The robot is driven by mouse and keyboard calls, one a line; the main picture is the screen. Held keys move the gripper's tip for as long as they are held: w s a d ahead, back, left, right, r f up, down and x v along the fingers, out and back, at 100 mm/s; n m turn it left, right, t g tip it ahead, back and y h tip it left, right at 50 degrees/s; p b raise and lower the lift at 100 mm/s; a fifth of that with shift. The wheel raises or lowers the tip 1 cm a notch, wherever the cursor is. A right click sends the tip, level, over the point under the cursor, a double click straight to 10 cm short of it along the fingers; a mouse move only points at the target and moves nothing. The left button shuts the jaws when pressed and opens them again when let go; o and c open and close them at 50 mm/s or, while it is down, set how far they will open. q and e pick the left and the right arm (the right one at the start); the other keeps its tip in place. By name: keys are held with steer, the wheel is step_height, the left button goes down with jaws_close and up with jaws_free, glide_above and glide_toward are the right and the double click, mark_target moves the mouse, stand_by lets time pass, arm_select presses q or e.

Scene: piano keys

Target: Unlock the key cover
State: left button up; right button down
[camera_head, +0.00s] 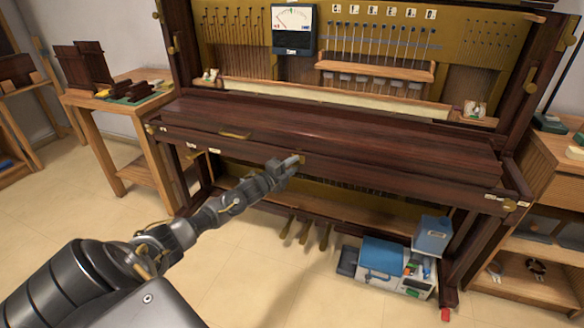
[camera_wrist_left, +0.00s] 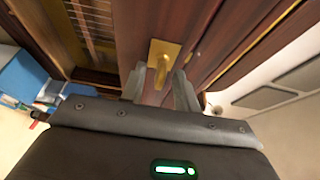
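The key cover (camera_head: 350,138) is a long dark red-brown wooden lid on the upright piano, lying closed. A brass lock plate with a protruding brass key or knob (camera_wrist_left: 163,56) is on the dark wood in the left wrist view. My left gripper (camera_head: 292,161) is at the piano's front edge, just below the cover. In the left wrist view its two fingers (camera_wrist_left: 160,86) stand apart, one on each side of the brass piece, with gaps visible. Contact cannot be made out. In the head view the gripper largely hides the lock. My right gripper is not in view.
A brass handle (camera_head: 235,134) sits on the cover's left part. Brass pedals (camera_head: 305,234) are below. Wooden side tables flank the piano. The floor in front at left is clear.

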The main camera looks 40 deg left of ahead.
arm_select(q)
jaws_close()
